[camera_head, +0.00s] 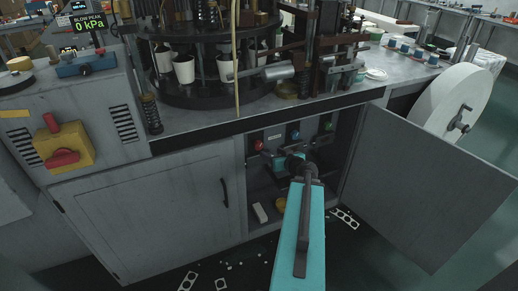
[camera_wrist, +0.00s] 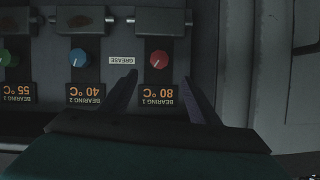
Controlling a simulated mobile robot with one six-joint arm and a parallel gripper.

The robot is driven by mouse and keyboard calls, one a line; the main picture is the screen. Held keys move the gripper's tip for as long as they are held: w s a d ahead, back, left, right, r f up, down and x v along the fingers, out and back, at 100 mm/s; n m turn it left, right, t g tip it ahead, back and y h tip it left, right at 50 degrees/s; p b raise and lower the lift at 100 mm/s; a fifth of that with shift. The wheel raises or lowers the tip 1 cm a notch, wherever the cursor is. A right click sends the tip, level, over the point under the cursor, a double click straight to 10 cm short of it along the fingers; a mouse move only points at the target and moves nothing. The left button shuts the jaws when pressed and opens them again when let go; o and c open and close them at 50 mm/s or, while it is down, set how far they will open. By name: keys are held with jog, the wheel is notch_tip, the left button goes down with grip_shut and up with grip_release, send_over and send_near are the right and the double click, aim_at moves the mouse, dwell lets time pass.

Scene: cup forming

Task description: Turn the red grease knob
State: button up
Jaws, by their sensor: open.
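The red grease knob (camera_wrist: 159,60) sits on a dark panel inside the open cabinet, with a white pointer mark on its face. It also shows in the head view (camera_head: 259,146), to the left of my arm's end. My gripper (camera_wrist: 158,88) is open in the wrist view, with one dark finger to each side below the knob. The fingertips look apart from the knob; their depth relative to it is hard to tell. A GREASE label (camera_wrist: 122,60) is left of the red knob, and an 80 °C BEARING 1 display (camera_wrist: 158,95) is below it.
A blue knob (camera_wrist: 79,58) and a green knob (camera_wrist: 5,57) sit in the same row. The cabinet door (camera_head: 425,190) stands open at the right; a closed door (camera_head: 150,210) is at the left. Paper scraps (camera_head: 345,218) lie on the floor.

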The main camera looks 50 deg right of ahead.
aim_at(259, 146)
jog(key=shift+b+x, duration=1.4)
jog(key=shift+b, duration=3.15)
jog(key=shift+p+x, duration=0.7)
jog(key=shift+x, duration=4.8)
jog(key=shift+s, duration=0.1)
jog(key=c, duration=1)
jog(key=shift+a+f, duration=0.1)
jog(key=shift+f, duration=0.05)
jog(key=shift+c, duration=0.3)
jog(key=shift+b, duration=0.35)
